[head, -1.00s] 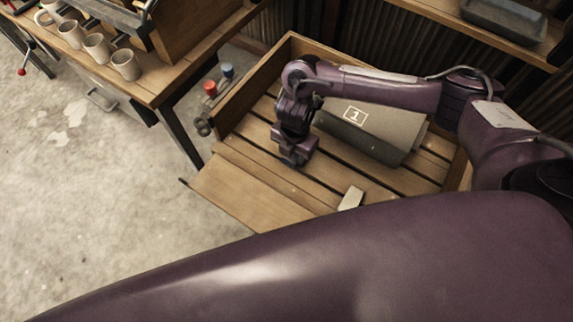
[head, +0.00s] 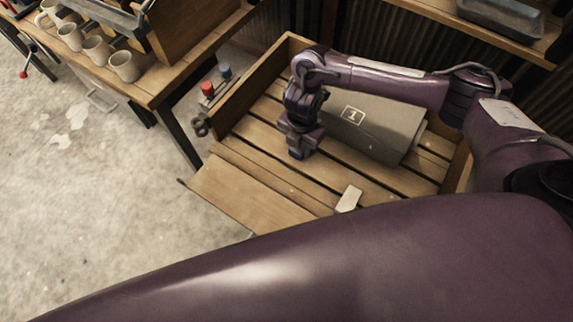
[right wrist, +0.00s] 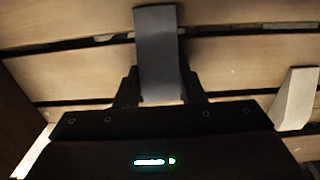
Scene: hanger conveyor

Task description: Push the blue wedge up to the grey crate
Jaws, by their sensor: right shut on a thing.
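My right gripper (head: 299,153) is low over the slatted wooden tray, to the left of the grey crate (head: 385,128) marked 1. In the right wrist view, my right gripper (right wrist: 158,84) is shut on the blue wedge (right wrist: 157,48), which looks dark grey-blue and sticks out past the fingers over the slats. In the head view the wedge is mostly hidden by the gripper. The crate is partly behind my right forearm, and I cannot tell whether the wedge touches it. My left gripper is not in view.
A pale wedge (head: 348,198) lies on the slats near the tray's front; it also shows in the right wrist view (right wrist: 296,98). The tray has a raised wooden left wall (head: 258,86). A bench with several mugs (head: 124,67) stands at the left.

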